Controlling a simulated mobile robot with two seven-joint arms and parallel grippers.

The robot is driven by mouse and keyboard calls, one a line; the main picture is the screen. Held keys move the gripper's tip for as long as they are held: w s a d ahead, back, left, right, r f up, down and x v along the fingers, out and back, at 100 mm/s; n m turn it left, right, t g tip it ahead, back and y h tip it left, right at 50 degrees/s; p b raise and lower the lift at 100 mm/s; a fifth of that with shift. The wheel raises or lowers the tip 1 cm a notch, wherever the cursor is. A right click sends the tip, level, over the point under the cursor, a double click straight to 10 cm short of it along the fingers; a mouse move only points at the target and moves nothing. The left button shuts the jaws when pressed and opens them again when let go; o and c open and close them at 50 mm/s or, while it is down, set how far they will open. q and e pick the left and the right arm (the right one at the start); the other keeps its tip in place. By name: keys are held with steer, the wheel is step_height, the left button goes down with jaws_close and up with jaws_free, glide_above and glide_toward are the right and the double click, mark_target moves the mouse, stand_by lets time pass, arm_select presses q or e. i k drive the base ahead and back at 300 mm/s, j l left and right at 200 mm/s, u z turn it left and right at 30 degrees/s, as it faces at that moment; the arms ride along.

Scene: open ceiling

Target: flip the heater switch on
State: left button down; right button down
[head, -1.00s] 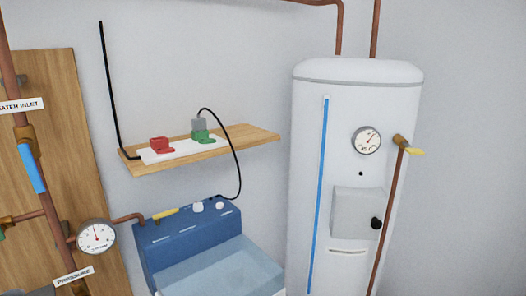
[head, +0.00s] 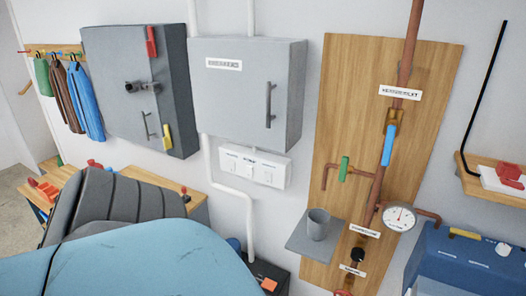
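A white switch panel (head: 250,166) with several small switches and labels is on the wall below a grey breaker box (head: 250,90). The labels are too small to read, so I cannot tell which switch is the heater's or how it is set. The breaker box door is closed, with a vertical handle (head: 269,106) on its right. A second, darker grey box (head: 135,90) hangs to its left, with a red lever (head: 151,42) and a yellow piece (head: 167,137). Neither of my grippers is in view.
A wooden pipe board (head: 345,110) with a gauge (head: 399,217) stands to the right. A grey cup (head: 318,224) sits on a small shelf (head: 300,240). A large blue surface and a dark ribbed one cover the lower left, partly hiding a wooden bench (head: 197,195).

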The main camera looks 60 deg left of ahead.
mark_target(231, 163)
steer(key=u, duration=2.1)
